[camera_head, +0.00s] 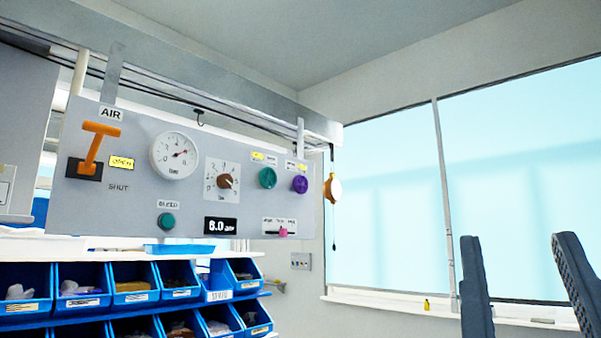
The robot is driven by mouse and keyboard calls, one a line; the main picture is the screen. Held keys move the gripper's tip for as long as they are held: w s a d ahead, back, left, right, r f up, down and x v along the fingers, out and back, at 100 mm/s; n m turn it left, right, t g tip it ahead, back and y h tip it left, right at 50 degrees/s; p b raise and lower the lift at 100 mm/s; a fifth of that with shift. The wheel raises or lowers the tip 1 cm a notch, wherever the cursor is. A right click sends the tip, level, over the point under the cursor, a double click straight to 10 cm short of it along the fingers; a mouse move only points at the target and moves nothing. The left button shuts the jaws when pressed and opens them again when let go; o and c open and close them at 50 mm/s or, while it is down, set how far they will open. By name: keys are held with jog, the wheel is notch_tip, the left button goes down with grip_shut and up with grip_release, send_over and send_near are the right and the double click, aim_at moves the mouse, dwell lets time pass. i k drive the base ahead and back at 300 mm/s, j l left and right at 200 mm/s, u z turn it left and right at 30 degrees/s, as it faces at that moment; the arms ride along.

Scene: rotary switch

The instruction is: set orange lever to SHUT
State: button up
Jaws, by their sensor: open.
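The orange lever (93,148) is at the left end of a grey control panel (130,206), under an AIR label (111,115). Its handle rises from a dark base (84,169) and ends in a crossbar at the top, leaning slightly right. To its right, an OPEN label (122,162) is lit yellow. Below that, the SHUT label (118,187) is unlit. My gripper (517,240) is at the lower right, with two dark fingers spread apart and nothing between them. It is far to the right of the lever and clear of the panel.
The panel also carries a round gauge (174,155), a brown rotary knob (227,181), green and purple knobs, a display (220,225) and a pink slider (283,232). Blue bins (134,285) stand on shelves below the panel. Windows (520,180) fill the right wall.

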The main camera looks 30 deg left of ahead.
aim_at(88, 167)
jog(key=u, duration=1.55)
